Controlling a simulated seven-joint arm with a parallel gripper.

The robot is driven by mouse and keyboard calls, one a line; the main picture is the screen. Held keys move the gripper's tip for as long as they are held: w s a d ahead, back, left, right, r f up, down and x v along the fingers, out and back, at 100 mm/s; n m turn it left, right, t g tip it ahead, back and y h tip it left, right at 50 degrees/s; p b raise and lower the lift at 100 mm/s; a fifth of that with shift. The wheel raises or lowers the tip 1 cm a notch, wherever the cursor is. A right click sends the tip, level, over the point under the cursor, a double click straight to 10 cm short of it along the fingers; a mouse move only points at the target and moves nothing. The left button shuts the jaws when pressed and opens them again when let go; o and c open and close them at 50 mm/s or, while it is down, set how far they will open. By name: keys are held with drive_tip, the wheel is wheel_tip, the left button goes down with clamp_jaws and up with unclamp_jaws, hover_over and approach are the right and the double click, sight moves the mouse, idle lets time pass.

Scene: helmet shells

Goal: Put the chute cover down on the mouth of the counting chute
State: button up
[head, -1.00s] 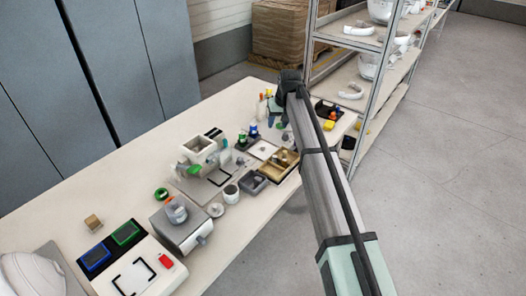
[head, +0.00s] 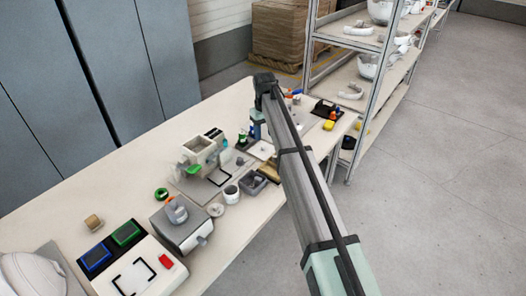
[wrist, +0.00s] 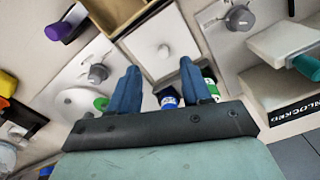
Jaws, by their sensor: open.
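My gripper (wrist: 159,65) is open and empty, its two blue fingers apart above the table. In the wrist view a white square plate with a small round knob (wrist: 163,46) lies ahead of and between the fingertips, not held. It also shows in the head view (head: 262,150), partly behind my arm. It may be the chute cover; I cannot tell for sure. A white box with a square opening on top (head: 196,146) stands left of it in the head view. It may be the counting chute, but no label confirms it.
A grey box (head: 178,232) and a white panel with blue and green pads (head: 135,267) stand nearer on the table. Small blue and green items (wrist: 168,98) lie close by the fingers. A metal shelf (head: 368,95) stands beyond the table at right.

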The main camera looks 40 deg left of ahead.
sight(263, 145)
drive_tip(key=shift+s+a+f, duration=0.1)
drive_tip(key=shift+f, duration=1.45)
drive_tip(key=shift+s+a+f, duration=0.1)
drive_tip(key=shift+f, duration=1.4)
drive_tip(key=shift+c, duration=0.3)
clamp_jaws()
